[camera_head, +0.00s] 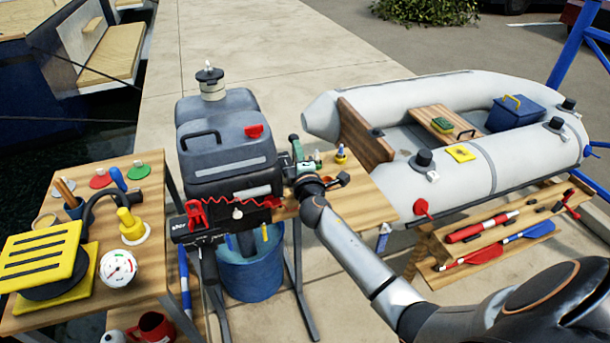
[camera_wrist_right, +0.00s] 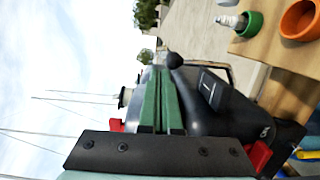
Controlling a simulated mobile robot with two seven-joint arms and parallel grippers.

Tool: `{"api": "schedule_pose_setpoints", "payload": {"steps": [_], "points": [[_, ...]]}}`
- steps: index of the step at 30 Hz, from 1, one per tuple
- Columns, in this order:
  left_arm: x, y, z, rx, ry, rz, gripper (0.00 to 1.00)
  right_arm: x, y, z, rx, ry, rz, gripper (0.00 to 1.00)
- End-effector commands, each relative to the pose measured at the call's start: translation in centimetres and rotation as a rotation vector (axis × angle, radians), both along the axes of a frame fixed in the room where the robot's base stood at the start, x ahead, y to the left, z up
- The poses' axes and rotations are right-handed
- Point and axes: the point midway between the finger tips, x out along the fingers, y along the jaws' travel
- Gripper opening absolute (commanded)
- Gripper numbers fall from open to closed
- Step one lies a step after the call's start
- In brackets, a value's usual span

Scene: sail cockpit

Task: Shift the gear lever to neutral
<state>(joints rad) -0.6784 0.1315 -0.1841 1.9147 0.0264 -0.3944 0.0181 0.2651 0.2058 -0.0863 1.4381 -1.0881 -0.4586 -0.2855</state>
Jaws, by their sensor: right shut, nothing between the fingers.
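The grey outboard motor (camera_head: 225,135) stands upright over a blue tub in the head view. In the right wrist view, a black ball knob (camera_wrist_right: 175,60) on a short stem, which looks like the gear lever, sticks up beside a dark plate with a white mark (camera_wrist_right: 210,90). My right gripper (camera_head: 297,148) is at the motor's right side. Its green fingers (camera_wrist_right: 160,72) are shut together and empty, with the tips close beside the knob; I cannot tell whether they touch. In the head view the wrist hides this part of the motor. My left gripper is not in view.
A wooden table (camera_head: 150,200) with a gauge (camera_head: 117,267) and a yellow foot pump (camera_head: 40,255) is at left. A wooden bench (camera_head: 365,195) is behind my right wrist. A grey inflatable boat (camera_head: 470,175) lies at right. The blue tub (camera_head: 250,275) is under the motor.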

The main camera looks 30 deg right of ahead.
Motion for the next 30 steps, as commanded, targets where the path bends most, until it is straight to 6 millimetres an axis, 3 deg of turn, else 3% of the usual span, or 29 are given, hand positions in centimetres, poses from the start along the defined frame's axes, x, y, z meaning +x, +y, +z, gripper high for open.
{"api": "schedule_pose_setpoints", "payload": {"steps": [15, 21, 30], "points": [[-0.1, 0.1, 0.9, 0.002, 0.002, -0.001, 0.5, -7.6, 3.1, 1.6, 0.002, 0.004, 0.0, 0.0], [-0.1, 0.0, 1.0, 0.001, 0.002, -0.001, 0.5, -8.9, 3.6, 2.0, 0.001, 0.003, -0.001, 0.0], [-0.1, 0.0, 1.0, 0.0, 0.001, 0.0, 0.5, -9.1, 3.7, 2.0, 0.001, 0.003, -0.001, 0.0]]}}
